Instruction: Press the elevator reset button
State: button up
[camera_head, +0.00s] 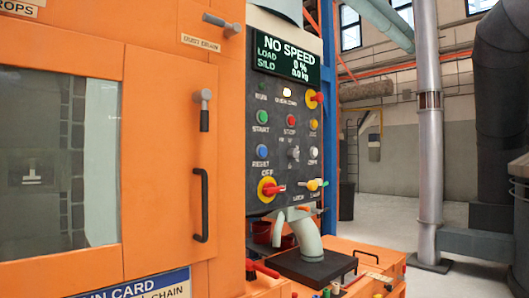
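The blue reset button (262,151) is on the dark control panel (275,100), in its left column. A label reading RESET is under it. The green start button (263,117) is above it, and a large red and yellow rotary switch (270,189) marked OFF is below it. The red stop button (291,121) is to its upper right. The display (287,60) on top reads NO SPEED, load 0 % and silo 0.0 kg. Nothing covers the reset button. I cannot see my gripper in this view.
An orange cabinet with a window (60,160) and a black door handle (201,205) fills the left. A pale green spout (304,232) stands below the panel above an orange bench (365,252). Floor right of the bench is open, up to a metal pipe (428,150).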

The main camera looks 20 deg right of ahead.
aim_at(263, 151)
jog(key=u, duration=2.25)
jog(key=k, duration=1.55)
jog(key=z, duration=2.15)
jog(key=i, duration=0.5)
jog(key=u, duration=0.05)
